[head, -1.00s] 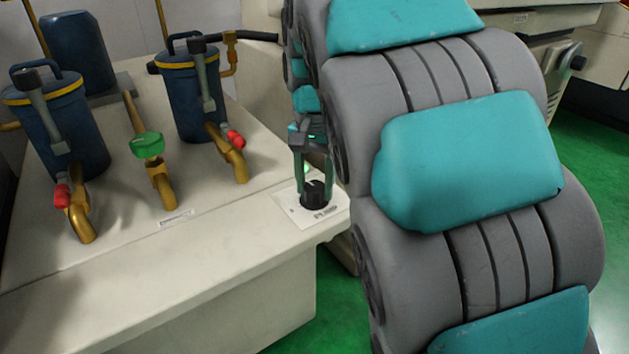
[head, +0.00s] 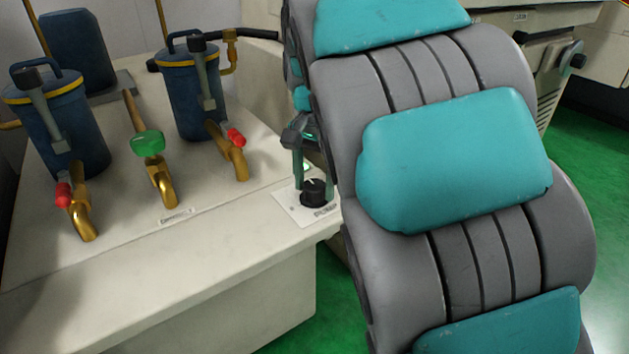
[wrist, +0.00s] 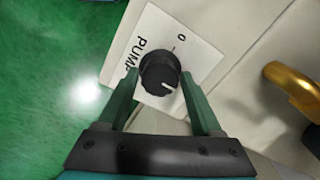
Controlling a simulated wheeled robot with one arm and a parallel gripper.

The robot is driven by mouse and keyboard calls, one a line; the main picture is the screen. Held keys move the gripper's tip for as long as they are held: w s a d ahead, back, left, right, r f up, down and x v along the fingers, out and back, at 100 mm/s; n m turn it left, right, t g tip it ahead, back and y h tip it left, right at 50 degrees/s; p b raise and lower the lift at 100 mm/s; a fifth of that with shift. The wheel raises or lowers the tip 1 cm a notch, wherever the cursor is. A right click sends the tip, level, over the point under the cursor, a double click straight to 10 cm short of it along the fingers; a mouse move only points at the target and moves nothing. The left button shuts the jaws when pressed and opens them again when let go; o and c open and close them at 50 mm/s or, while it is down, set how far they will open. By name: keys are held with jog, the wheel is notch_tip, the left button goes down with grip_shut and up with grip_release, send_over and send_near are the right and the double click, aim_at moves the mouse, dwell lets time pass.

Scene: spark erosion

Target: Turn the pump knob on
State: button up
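The pump knob (wrist: 160,72) is a round black knob with a white pointer line, on a white plate (wrist: 200,58) marked "PUMP" and "0". In the wrist view the pointer faces the lower right, away from the "0". The knob also shows in the head view (head: 313,192), at the corner of the cream machine top. My gripper (wrist: 160,76) has its two green fingers apart, one on each side of the knob, with narrow gaps visible. In the head view the fingers (head: 313,186) stand just above and around the knob.
On the cream top (head: 240,215), two blue canisters (head: 190,95) with brass pipes and red-handled taps stand left of the knob. A green-handled brass valve (head: 148,144) is between them. Green floor (head: 325,305) lies below the top's edge. My arm hides much of the right side.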

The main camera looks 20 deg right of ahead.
aim_at(314, 184)
jog(key=shift+o, duration=1.1)
jog(key=shift+r, duration=0.1)
jog(key=shift+r, duration=3.8)
